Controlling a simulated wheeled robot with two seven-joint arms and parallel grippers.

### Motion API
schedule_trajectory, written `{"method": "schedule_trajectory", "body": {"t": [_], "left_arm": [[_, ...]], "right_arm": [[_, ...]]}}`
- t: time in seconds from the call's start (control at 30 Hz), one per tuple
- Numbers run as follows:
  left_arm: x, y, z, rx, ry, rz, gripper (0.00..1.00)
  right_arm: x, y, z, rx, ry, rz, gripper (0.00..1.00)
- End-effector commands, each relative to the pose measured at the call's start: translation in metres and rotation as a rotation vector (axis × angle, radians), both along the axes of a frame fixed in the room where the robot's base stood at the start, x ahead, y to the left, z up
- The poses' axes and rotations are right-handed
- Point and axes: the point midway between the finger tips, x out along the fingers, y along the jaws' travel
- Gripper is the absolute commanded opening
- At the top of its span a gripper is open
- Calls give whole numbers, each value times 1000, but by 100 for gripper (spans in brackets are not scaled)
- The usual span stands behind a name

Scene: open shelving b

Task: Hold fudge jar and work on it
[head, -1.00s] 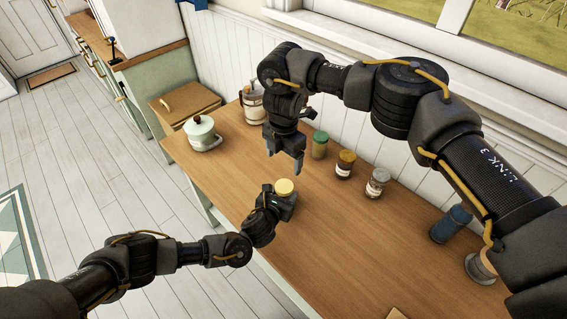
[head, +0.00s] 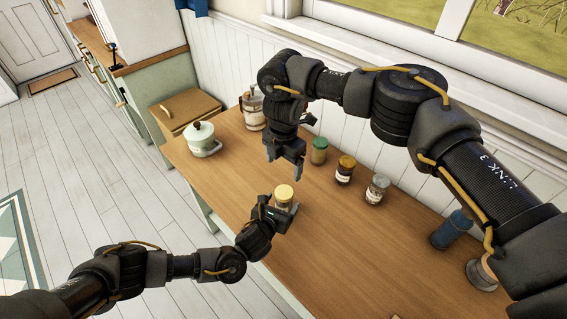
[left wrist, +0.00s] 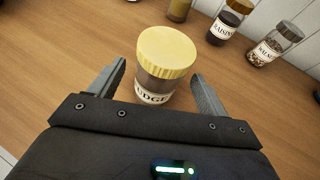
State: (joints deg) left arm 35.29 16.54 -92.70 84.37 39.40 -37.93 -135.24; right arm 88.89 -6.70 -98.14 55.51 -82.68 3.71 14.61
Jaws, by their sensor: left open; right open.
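The fudge jar (left wrist: 160,75) has a yellow lid and a white label reading "FUDGE". It stands upright on the wooden counter. In the head view my left gripper (head: 279,208) is low at the jar. My right gripper (head: 286,156) is open and empty, pointing down above the counter behind the jar.
A green-lidded jar (head: 319,151), a raisin jar (head: 345,169) and a walnut jar (head: 377,189) stand along the back. A white lidded pot (head: 202,139) is at the left, a canister (head: 253,110) behind it. A blue container (head: 451,229) stands right. The counter's middle (head: 330,235) is clear.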

Motion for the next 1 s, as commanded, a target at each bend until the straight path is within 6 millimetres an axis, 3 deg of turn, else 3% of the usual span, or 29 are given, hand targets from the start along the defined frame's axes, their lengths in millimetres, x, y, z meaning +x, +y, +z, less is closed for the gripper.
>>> {"method": "schedule_trajectory", "body": {"t": [0.2, 0.4, 1.0], "left_arm": [[-38, 16, 16, -2, 1, -1, 77], [-61, 25, 27, -2, 1, 0, 77], [-68, 29, 32, 0, -1, 0, 77]], "right_arm": [[0, 0, -2, 0, 0, 0, 81], [0, 0, -2, 0, 0, 0, 81], [0, 0, -2, 0, 0, 0, 81]]}}
